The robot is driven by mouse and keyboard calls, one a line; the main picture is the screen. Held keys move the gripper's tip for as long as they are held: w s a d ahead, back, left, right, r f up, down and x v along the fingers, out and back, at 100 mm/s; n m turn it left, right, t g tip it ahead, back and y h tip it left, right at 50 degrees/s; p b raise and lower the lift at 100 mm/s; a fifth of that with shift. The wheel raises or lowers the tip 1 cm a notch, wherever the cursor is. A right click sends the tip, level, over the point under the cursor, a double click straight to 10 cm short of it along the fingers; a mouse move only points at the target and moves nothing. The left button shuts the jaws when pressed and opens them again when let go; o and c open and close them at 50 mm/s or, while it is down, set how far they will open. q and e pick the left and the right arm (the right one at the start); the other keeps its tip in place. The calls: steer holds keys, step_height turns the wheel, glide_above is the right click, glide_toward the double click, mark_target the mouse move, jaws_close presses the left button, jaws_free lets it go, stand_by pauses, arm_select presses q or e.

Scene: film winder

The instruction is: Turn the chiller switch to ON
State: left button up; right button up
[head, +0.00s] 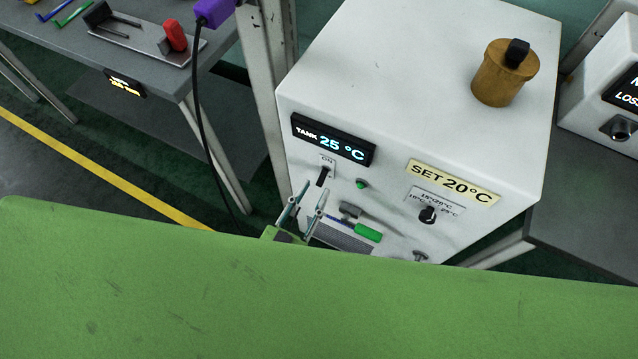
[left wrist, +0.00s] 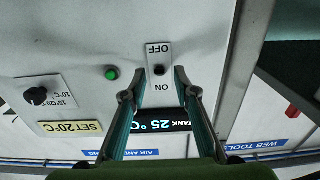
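The chiller is a white box (head: 400,90) with a lit display reading TANK 25 °C (head: 333,139). Its switch (head: 322,177) is a small dark lever on a pale plate, below the display, with ON marked above it. The lever appears to slant downward, away from the ON mark. In the left wrist view, which is upside down, the switch (left wrist: 159,70) lies between the OFF and ON marks. My left gripper (head: 304,205) is open and empty, just below the switch in the head view. In the wrist view its fingertips (left wrist: 153,86) are spread either side of the switch; contact cannot be told.
A green light (head: 361,183) is right of the switch, with a SET 20°C label (head: 453,182) and dark knob (head: 428,214) further right. A green-handled part (head: 368,233) lies lower on the front. A brown canister (head: 505,75) stands on top. A tool table (head: 100,50) is at the left.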

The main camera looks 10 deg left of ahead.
mark_target(319, 184)
arm_select(q)
steer(key=shift+b+x, duration=0.3)
steer(key=shift+x, duration=1.45)
arm_select(e)
steer(key=shift+a+f, duration=0.1)
steer(key=shift+f, duration=0.3)
arm_select(q)
jaws_close()
arm_select(e)
steer(key=shift+s+a, duration=0.15)
steer(key=shift+a, duration=0.1)
